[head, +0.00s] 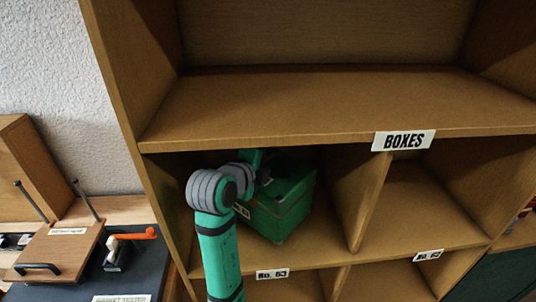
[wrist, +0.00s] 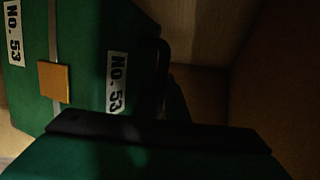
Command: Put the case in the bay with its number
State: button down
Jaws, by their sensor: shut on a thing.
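The green case (head: 285,205) is inside the left bay of the middle row of the shelf unit. In the wrist view the case (wrist: 85,30) carries labels reading No. 53, a tan square patch and a dark handle (wrist: 162,75). My gripper (head: 262,175) is at the top of the case and shut on it, apparently by the handle; the fingertips are largely hidden. The front-edge label (head: 272,273) below this bay appears to read No. 53. I cannot tell clearly whether the case rests on the bay floor (head: 315,245).
The bay to the right (head: 415,210) is empty, behind a divider (head: 368,195); its label (head: 428,255) is hard to read. A BOXES sign (head: 404,140) hangs on the bare upper shelf. A bench with a wooden board (head: 60,250) and small tools stands at the left.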

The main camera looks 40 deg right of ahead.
jog(key=shift+w+a+f, duration=0.3)
jog(key=shift+a+f, duration=0.15)
jog(key=shift+f, duration=0.35)
jog(key=c, duration=1.8)
grip_release()
jog(key=shift+f, duration=0.2)
jog(key=shift+o, duration=0.2)
jog(key=shift+r, duration=0.1)
jog(key=v, duration=1.2)
jog(key=shift+s, duration=0.2)
jog(key=shift+w, duration=0.15)
